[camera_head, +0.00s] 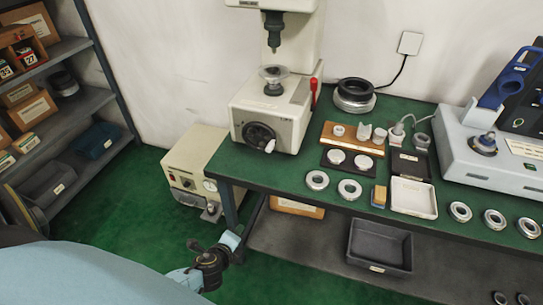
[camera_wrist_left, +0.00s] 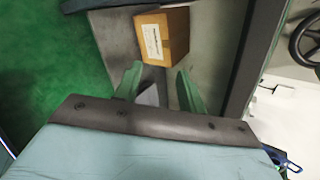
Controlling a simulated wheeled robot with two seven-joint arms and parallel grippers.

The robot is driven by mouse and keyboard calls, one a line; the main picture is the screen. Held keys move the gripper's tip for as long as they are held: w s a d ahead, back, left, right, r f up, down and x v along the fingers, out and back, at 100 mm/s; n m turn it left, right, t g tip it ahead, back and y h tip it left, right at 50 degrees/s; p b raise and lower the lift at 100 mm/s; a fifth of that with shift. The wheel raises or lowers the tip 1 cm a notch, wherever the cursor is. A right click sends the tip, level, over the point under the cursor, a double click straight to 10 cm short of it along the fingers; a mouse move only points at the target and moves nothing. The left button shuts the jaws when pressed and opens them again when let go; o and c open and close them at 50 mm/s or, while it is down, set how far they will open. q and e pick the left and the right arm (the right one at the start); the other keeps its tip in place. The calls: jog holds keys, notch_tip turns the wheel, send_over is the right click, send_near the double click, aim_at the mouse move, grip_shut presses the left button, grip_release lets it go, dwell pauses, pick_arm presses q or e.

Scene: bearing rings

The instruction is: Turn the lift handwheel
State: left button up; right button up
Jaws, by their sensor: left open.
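The lift handwheel is a black round wheel (camera_head: 260,137) with a pale handle, on the front of a white press-like machine (camera_head: 285,105) at the left end of the green bench. In the left wrist view a dark spoked wheel (camera_wrist_left: 306,42) shows partly, cut off at the upper right edge. My left gripper (camera_head: 233,240) is low in front of the bench's left end, below the wheel and apart from it. The left wrist view shows its two fingers (camera_wrist_left: 159,86) spread with nothing held between them. My right gripper is out of view.
A beige control box (camera_head: 195,165) stands on the floor left of the bench. A cardboard box (camera_head: 297,207) and a grey bin (camera_head: 380,246) sit on the lower shelf. Several metal rings and trays lie on the bench (camera_head: 275,178). The green floor at left is clear.

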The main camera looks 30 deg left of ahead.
pick_arm(q)
jog(key=w+r+m+t+b, duration=0.2)
jog(key=w+r+m+t, duration=0.3)
jog(key=r, duration=0.6)
jog(key=m+t, duration=0.2)
jog(key=m, duration=0.1)
send_near(268, 151)
jog(key=w, duration=0.3)
jog(key=w+a, duration=0.1)
jog(key=w, duration=0.3)
jog(key=w+a, duration=0.1)
jog(key=w, duration=0.3)
jog(key=shift+w+a+f+b, duration=0.1)
jog(key=shift+b, duration=0.3)
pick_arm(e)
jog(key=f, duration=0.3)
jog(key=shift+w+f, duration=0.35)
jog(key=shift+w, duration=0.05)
pick_arm(q)
jog(key=shift+c, duration=0.4)
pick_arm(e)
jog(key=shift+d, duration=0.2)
pick_arm(q)
grip_shut()
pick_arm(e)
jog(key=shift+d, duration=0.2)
pick_arm(q)
jog(key=shift+y, duration=0.3)
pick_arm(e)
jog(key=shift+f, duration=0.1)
